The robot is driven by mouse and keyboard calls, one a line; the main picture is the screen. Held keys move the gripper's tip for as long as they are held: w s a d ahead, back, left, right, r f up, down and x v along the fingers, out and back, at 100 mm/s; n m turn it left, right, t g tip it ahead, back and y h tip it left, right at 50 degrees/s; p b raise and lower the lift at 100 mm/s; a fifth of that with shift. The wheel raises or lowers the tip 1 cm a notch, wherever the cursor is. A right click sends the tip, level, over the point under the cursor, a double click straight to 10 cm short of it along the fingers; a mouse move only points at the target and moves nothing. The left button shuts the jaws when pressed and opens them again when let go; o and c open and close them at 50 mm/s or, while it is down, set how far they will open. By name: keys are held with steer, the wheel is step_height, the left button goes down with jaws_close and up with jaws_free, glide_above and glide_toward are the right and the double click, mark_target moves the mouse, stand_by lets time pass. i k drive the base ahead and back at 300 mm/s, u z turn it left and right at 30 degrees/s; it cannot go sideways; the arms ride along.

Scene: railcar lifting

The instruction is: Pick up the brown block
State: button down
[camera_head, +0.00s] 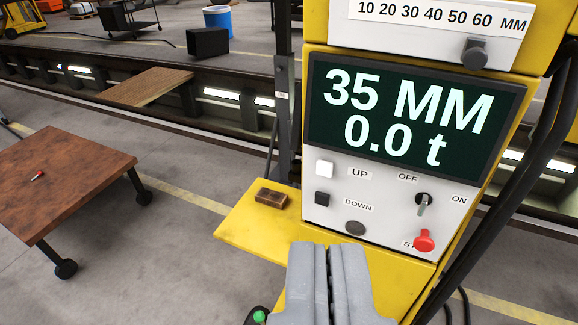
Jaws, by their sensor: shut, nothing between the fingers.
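A small brown block (271,198) lies on the yellow shelf (245,222) at the left foot of the control panel. It lies flat, with free shelf around its left and front sides. My gripper (328,250) is at the bottom middle of the view, its grey fingers shut together with nothing between them. In the picture it is below and to the right of the block, apart from it.
The control panel (318,213) stands close on the right, with buttons, a switch knob and a red knob (424,240). Its display (410,115) reads 35 MM and 0.0 t. A brown wheeled table (70,180) stands left. Thick black cables run at the right.

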mark_target(277, 200)
steer(key=u, duration=1.25)
steer(key=i, duration=4.9)
steer(key=z, duration=1.4)
